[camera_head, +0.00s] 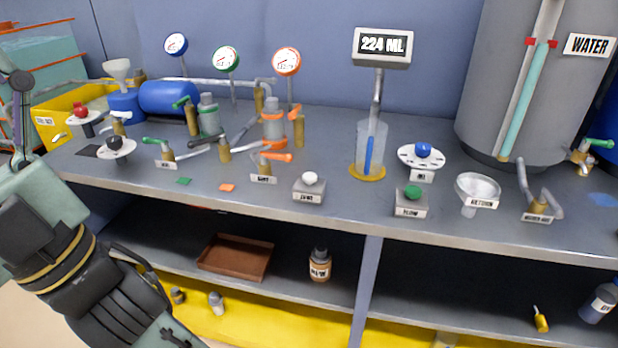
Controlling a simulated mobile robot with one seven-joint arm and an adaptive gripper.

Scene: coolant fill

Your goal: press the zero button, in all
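The zero button is a white round knob (310,178) on a small grey box (309,194) whose small label appears to read ZERO. It sits near the front edge of the bench, left of the middle post. Nothing covers it. A display (383,46) on a stand reads 224 ML, above a clear cylinder (371,147) with a blue column inside. My gripper (20,110) is at the far left edge, well away from the button and partly cut off. Its finger opening cannot be made out.
A green button box (411,203), a blue-knob dial (421,156) and a return funnel (478,189) stand to the right. Valves, pipes and gauges (227,60) fill the left and back. The bench (340,215) is clear around the zero box's right side.

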